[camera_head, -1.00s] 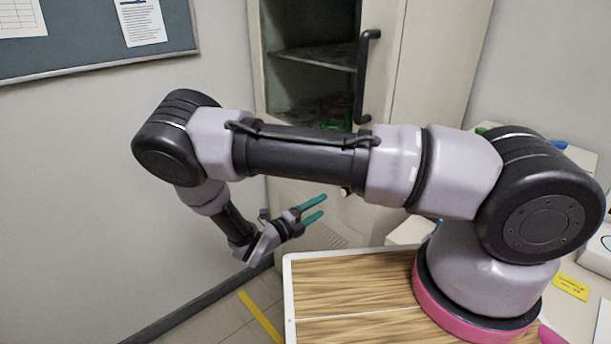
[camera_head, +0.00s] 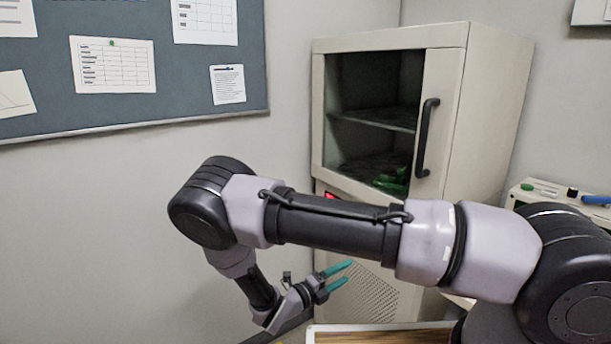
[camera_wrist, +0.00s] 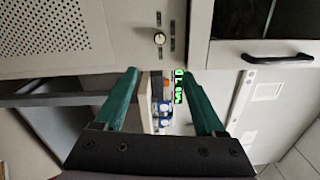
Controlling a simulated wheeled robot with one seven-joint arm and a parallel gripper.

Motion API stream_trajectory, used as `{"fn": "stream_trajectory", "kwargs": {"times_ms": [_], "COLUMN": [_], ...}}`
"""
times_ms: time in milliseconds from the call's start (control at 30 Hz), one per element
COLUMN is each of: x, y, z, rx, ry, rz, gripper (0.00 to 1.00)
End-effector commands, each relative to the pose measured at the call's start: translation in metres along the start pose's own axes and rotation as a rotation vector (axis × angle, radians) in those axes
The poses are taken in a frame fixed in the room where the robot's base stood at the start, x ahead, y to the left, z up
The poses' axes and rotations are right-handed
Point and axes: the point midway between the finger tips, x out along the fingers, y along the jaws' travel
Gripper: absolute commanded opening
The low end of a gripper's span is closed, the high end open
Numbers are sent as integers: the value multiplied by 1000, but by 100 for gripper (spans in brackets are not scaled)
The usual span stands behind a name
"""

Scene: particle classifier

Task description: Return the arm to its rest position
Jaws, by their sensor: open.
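My gripper (camera_head: 340,276) shows in the head view at the lower middle, below my bent arm and in front of the cabinet's lower part. Its two teal fingers are apart, with nothing between them. In the wrist view my gripper (camera_wrist: 163,84) is also open and empty, with both fingers pointing at the cabinet front. My arm reaches across the head view from the lower right to an elbow at the left, then folds down to the gripper.
A beige cabinet (camera_head: 485,110) with a dark window and black handle (camera_head: 427,137) stands behind my arm. Green items (camera_head: 392,182) lie inside. A knob (camera_wrist: 159,38) shows on its front. A pinboard (camera_head: 180,75) hangs left. A wood-topped surface (camera_head: 380,338) lies below.

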Motion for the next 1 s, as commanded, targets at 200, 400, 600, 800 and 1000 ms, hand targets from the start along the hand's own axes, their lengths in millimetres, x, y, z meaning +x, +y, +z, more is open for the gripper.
{"fn": "stream_trajectory", "kwargs": {"times_ms": [200, 400, 600, 800, 1000], "x": [3, 6, 12, 20, 31], "y": [-9, -22, -42, -74, -129], "z": [0, -2, -4, -8, -16], "rx": [54, 139, 276, 487, 838], "ry": [48, 122, 242, 426, 735], "rz": [24, 58, 105, 158, 203], "gripper": [72, 72, 72, 72, 72]}}
